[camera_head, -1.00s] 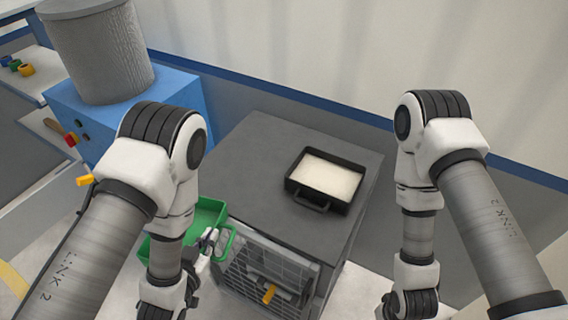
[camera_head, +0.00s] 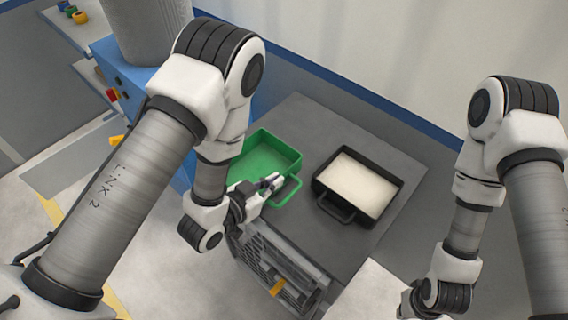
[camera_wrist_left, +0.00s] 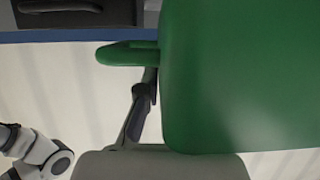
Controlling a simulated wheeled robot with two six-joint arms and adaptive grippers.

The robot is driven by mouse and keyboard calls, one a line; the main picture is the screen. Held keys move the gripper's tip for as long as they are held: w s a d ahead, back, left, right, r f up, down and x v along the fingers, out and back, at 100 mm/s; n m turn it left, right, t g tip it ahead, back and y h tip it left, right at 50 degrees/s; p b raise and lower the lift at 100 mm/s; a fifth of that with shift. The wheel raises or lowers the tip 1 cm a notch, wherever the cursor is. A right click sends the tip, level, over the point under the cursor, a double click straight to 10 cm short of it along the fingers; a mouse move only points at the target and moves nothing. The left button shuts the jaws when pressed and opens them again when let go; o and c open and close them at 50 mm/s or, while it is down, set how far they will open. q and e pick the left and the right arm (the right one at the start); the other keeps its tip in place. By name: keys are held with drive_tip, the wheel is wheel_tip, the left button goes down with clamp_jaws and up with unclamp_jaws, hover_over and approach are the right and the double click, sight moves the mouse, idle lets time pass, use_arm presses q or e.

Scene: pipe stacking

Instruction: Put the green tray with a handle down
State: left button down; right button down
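The green tray (camera_head: 264,158) is over the left part of the grey cabinet top in the head view, left of the black tray. Its handle (camera_head: 290,192) points to the front right. My left gripper (camera_head: 272,183) is at the handle, with its fingers closed around it. In the left wrist view the tray (camera_wrist_left: 235,75) fills the right side, and its handle (camera_wrist_left: 128,53) sticks out to the left beside a dark finger. I cannot tell whether the tray touches the cabinet top. My right gripper is mostly cut off at the bottom edge.
A black tray (camera_head: 325,182) with pale contents sits on the cabinet (camera_head: 310,115), close to the green tray's right. Bare top shows behind and right of it. A crate-like grid (camera_head: 270,262) is at the cabinet's front. A blue machine (camera_head: 125,75) stands at left.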

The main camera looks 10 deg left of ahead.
use_arm(q)
drive_tip(key=b, duration=0.1)
approach(282, 155)
drive_tip(key=w+d, duration=0.2)
drive_tip(key=w, duration=0.1)
drive_tip(key=w+d+r, duration=0.1)
drive_tip(key=w, duration=0.1)
drive_tip(key=shift+d+r, duration=0.1)
drive_tip(key=shift+d, duration=0.1)
wheel_tip(282, 155, down, 3)
drive_tip(key=b, duration=0.3)
drive_tip(key=shift+s+a, duration=0.1)
drive_tip(key=shift+w, duration=0.25)
drive_tip(key=c, duration=1.5)
unclamp_jaws()
drive_tip(key=shift+o, duration=0.9)
drive_tip(key=shift+s, duration=0.15)
